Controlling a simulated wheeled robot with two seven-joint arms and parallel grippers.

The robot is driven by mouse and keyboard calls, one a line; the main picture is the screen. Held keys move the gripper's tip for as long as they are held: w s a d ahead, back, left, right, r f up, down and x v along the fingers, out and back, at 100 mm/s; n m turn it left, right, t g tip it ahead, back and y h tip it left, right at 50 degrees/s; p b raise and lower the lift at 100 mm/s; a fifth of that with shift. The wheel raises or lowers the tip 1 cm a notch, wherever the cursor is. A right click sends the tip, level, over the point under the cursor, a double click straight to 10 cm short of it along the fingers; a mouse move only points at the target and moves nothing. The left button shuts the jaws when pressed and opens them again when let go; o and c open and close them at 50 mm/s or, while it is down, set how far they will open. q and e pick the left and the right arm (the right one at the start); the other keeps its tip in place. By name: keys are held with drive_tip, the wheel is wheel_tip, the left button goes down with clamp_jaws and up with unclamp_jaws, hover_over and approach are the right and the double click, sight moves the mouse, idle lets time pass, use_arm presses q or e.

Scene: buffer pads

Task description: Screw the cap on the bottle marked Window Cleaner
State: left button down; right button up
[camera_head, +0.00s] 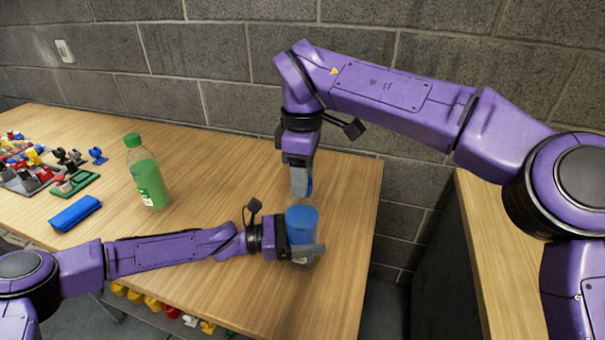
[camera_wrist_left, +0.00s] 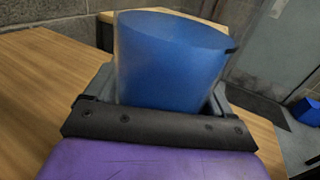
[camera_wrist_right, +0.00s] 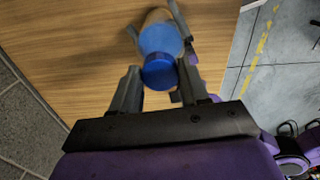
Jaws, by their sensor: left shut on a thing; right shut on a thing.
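A clear bottle with blue liquid (camera_head: 302,224) stands near the table's right end. My left gripper (camera_head: 300,246) is shut around its body; its blue side fills the left wrist view (camera_wrist_left: 170,62). No label text is legible on it. My right gripper (camera_head: 300,184) points down from above, shut on a blue cap (camera_wrist_right: 159,72). In the right wrist view the cap lies between the fingertips, in line with the bottle (camera_wrist_right: 160,40) below. In the head view only a sliver of the cap shows beside the finger. I cannot tell whether cap and bottle neck touch.
A green bottle with a green cap (camera_head: 147,175) stands to the left on the table (camera_head: 220,155). A blue case (camera_head: 75,214) and several small coloured parts on trays (camera_head: 75,185) lie further left. Bins with coloured items (camera_head: 150,302) sit below the front edge. A block wall stands behind.

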drive_tip(key=m, duration=0.5)
drive_tip(key=shift+m, duration=0.4)
drive_tip(key=m, duration=0.3)
drive_tip(key=o, duration=1)
drive_tip(key=shift+r, duration=2.3)
drive_tip(key=shift+c, duration=0.3)
